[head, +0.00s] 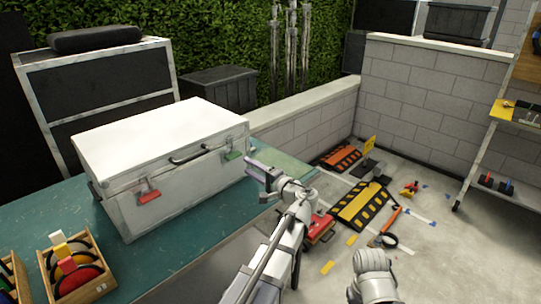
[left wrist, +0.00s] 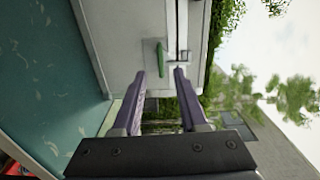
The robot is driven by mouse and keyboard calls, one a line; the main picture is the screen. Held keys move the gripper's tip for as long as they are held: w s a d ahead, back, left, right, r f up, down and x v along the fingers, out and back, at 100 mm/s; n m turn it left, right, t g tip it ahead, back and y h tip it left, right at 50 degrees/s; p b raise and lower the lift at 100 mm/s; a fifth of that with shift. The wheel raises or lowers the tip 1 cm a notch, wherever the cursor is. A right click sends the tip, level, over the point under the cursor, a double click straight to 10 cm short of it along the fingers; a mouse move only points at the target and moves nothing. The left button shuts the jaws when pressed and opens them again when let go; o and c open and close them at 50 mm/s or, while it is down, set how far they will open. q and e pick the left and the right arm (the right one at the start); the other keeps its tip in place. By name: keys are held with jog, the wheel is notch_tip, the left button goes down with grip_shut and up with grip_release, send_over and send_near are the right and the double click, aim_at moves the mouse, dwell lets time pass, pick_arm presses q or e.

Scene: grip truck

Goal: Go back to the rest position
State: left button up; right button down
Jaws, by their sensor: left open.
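My left gripper (head: 258,163) is open and empty beside the right end of a white metal case (head: 165,140), close to its green latch (head: 233,154). In the left wrist view the two purple fingers (left wrist: 160,73) are spread apart, with the green latch (left wrist: 161,58) and the case's pale side (left wrist: 125,35) beyond the tips. I see no contact between fingers and latch. The case is closed, with a dark handle and a red latch (head: 149,194) on its front. My right gripper is out of view; only a link of my right arm shows at the bottom.
The case stands on a teal worktop (head: 205,240). Wooden boxes (head: 76,270) of coloured rings are at its lower left. A block wall (head: 430,95) and shelf rack stand behind.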

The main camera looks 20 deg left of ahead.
pick_arm(q)
jog(key=s+d+f+g+h+p, duration=0.2)
jog(key=s+d+f+h+p, duration=0.1)
jog(key=s+d, duration=0.4)
jog(key=s+d+f+g+h+p, duration=0.2)
jog(key=s+d+h, duration=0.5)
jog(key=d, duration=0.5)
jog(key=s+d+f+g+h+p, duration=0.3)
jog(key=s+d+f+h+p, duration=0.2)
jog(key=s+d, duration=0.4)
jog(key=shift+s+d+f+n, duration=0.15)
jog(key=shift+d+f+n, duration=0.2)
jog(key=shift+f, duration=0.5)
jog(key=shift+d, duration=0.1)
